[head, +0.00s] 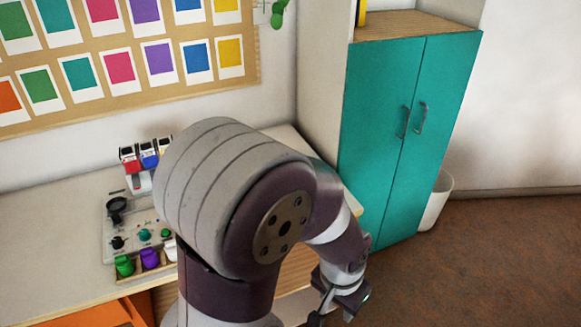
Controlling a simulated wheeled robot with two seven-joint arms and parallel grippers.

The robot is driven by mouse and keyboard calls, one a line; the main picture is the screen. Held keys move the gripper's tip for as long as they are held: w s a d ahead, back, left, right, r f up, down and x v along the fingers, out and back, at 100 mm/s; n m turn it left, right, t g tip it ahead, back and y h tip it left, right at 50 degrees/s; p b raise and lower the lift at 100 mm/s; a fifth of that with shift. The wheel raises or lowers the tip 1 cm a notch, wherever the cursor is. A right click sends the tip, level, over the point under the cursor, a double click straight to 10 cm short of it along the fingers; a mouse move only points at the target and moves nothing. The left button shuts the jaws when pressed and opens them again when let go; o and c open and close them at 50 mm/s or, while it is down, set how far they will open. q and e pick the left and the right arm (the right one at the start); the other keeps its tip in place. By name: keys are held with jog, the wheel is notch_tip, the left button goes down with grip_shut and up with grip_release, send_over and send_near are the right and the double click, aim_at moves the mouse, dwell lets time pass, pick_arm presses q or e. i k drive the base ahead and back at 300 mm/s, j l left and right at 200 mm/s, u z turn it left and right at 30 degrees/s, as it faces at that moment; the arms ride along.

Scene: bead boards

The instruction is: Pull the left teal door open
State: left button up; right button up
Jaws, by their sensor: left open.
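The left teal door (372,125) belongs to a tall cabinet at the right of the head view. It appears shut, flush with the right teal door (446,110). The left door's metal handle (405,121) stands upright near the seam between the doors. My left gripper (339,306) is low in the picture, below and left of the handle and apart from it. It points down, open, with nothing visible between its fingers. My left arm covers the middle of the view and hides part of the desk and the cabinet's lower left. My right gripper is not in view.
A desk (50,215) at the left holds a board with dark and green pieces (130,220) and small colored jars (149,258). A white bin (436,203) stands beside the cabinet's right side. The brown floor (480,265) before the cabinet is clear.

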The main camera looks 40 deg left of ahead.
aim_at(381, 76)
jog(key=u, duration=0.85)
jog(key=i+l+z, duration=0.2)
jog(key=i, duration=0.6)
jog(key=i+l+z, duration=0.2)
jog(key=i, duration=0.65)
